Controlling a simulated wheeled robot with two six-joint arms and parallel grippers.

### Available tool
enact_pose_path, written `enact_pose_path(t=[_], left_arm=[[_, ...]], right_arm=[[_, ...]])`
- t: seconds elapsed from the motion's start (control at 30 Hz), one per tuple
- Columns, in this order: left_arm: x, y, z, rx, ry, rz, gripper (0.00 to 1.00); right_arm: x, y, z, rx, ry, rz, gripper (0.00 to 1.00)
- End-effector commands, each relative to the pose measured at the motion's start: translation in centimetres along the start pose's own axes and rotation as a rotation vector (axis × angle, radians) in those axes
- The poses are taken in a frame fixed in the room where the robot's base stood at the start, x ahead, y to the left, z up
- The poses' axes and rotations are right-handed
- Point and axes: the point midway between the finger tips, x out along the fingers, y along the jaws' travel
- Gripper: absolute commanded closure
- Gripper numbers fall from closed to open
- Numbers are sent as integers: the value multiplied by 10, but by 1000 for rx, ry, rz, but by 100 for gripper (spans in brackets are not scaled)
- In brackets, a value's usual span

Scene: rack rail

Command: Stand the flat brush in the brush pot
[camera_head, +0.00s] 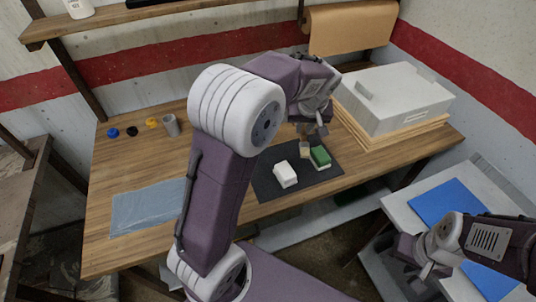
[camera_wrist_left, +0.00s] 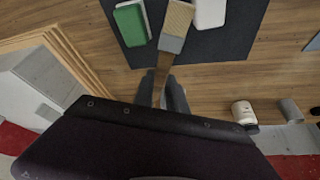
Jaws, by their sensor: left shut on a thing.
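The flat brush has pale bristles (camera_wrist_left: 178,18), a grey ferrule and a wooden handle. In the left wrist view its handle runs between the fingers of my left gripper (camera_wrist_left: 160,92), which is shut on it. In the head view the brush (camera_head: 304,151) shows under the left gripper (camera_head: 313,130), over the dark mat. A grey open cylinder (camera_head: 171,126), likely the brush pot, stands at the back left of the table; it also shows in the left wrist view (camera_wrist_left: 290,110). My right gripper (camera_head: 425,273) is at the lower right; its jaw opening is unclear.
A white block (camera_head: 285,174) and a green-topped block (camera_head: 320,156) lie on the dark mat (camera_head: 265,181). A whitish can (camera_wrist_left: 243,113) stands near the grey cylinder. Blue, black and yellow lids (camera_head: 152,122) lie left of it. A grey case (camera_head: 395,98) stands back right.

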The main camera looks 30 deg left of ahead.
Motion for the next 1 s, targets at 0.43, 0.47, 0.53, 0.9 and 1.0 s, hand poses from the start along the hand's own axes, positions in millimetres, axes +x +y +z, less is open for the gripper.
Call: enact_pose_path(t=[0.43, 0.47, 0.53, 0.9, 1.0], left_arm=[[68, -102, -1, -5, -2, -2, 100], [70, -106, -1, -5, -2, -3, 100], [73, -110, -1, -2, 0, -1, 100], [111, -111, 15, 0, -2, -1, 100], [112, -111, 15, -1, 0, 0, 100]], right_arm=[[0, 0, 0, 0, 0, 0, 60], [0, 0, 0, 0, 0, 0, 60], [0, 0, 0, 0, 0, 0, 60], [8, 0, 1, 0, 0, 0, 60], [8, 0, 1, 0, 0, 0, 60]])
